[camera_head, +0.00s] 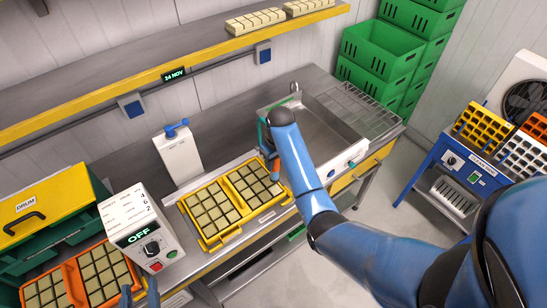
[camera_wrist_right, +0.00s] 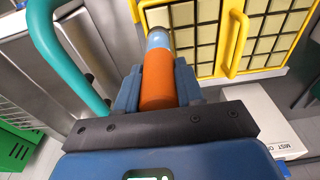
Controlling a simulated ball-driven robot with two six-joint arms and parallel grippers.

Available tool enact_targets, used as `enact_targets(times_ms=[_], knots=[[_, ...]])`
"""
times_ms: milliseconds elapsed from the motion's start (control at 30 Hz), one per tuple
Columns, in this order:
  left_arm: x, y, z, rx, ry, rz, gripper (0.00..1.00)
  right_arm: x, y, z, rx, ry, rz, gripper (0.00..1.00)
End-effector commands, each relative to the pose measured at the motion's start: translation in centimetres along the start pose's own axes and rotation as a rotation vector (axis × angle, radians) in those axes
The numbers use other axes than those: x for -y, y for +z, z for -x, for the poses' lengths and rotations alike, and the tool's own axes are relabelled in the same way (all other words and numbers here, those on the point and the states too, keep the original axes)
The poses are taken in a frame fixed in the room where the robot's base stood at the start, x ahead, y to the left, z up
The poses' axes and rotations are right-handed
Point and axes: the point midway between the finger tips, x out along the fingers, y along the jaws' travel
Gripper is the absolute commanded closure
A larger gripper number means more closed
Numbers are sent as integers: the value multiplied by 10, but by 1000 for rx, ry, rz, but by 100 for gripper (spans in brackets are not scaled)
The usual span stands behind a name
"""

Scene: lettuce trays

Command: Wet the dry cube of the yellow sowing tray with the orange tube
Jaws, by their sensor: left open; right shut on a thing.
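The yellow sowing tray (camera_head: 238,233) lies on the steel bench, with tan cubes in two halves. I cannot tell which cube is dry. My right gripper (camera_head: 272,163) is at the tray's back right edge, partly hidden by my arm. In the right wrist view it is shut on the orange tube (camera_wrist_right: 158,82). The tube's pale blue end points toward the yellow tray (camera_wrist_right: 233,42) and overlaps its near edge; contact cannot be told. A teal hose (camera_wrist_right: 62,55) curves beside it. My left gripper (camera_head: 139,292) is open and empty at the bottom edge, near the orange tray.
A white control box (camera_head: 140,225) reading OFF stands left of the yellow tray. An orange tray (camera_head: 72,272) with cubes is further left. A white post with a blue valve (camera_head: 178,150) is behind. A steel sink (camera_head: 318,130) is right. A yellow-edged shelf (camera_head: 120,85) hangs above.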

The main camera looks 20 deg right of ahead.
Motion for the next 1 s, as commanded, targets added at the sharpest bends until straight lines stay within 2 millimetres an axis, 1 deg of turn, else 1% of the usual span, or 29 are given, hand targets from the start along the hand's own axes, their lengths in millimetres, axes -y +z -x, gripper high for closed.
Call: enact_targets(times_ms=[167,400,500,700,1000], knots=[[0,0,0,1,0,0,51,0,2,-12,2,0,0,93],[0,7,0,1,0,0,51,0,5,-35,2,0,0,93],[0,19,0,0,0,0,51,0,6,-46,0,0,0,93],[0,26,0,1,0,0,51,0,7,-52,0,0,0,93],[0,26,0,1,0,0,51,0,7,-52,0,0,0,93]])
